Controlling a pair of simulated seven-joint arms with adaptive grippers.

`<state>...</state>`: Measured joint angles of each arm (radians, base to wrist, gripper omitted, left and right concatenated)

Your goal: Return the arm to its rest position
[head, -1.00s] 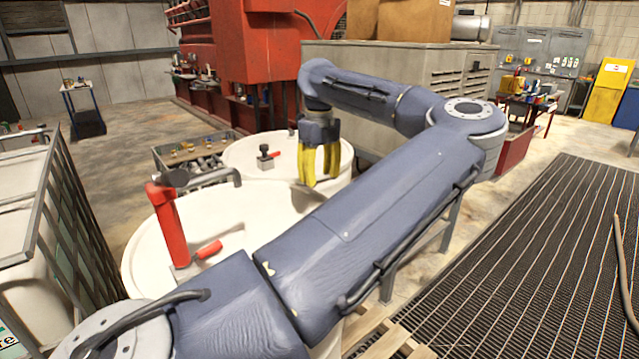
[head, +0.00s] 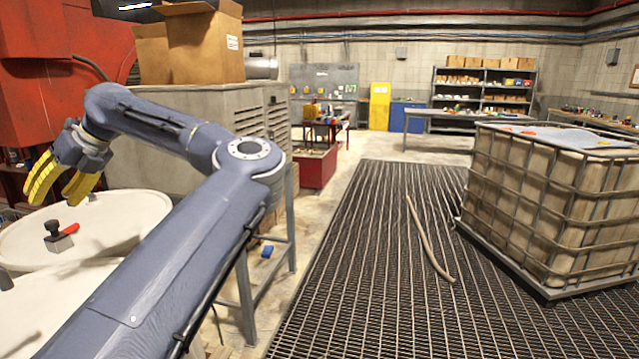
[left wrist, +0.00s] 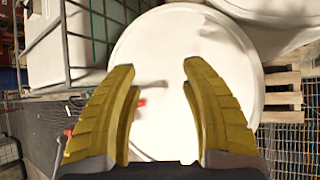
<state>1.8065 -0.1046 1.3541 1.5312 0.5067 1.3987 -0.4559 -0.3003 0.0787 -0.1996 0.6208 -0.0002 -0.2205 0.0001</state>
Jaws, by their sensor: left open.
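My left arm (head: 180,235) reaches in from the lower left of the head view and bends back to the left at its elbow. My left gripper (head: 55,192), with yellow fingers, is open and empty above the white drums. In the left wrist view its two fingers (left wrist: 160,80) stand wide apart over a white round drum top (left wrist: 185,45), with nothing between them. My right gripper is not in either view.
A white drum (head: 130,210) with a small black-and-red fitting (head: 60,235) lies below the gripper. A grey cabinet (head: 190,120) carries cardboard boxes (head: 205,45). A caged tank (head: 550,200) stands right. The grating (head: 370,290) holds a loose hose (head: 428,240).

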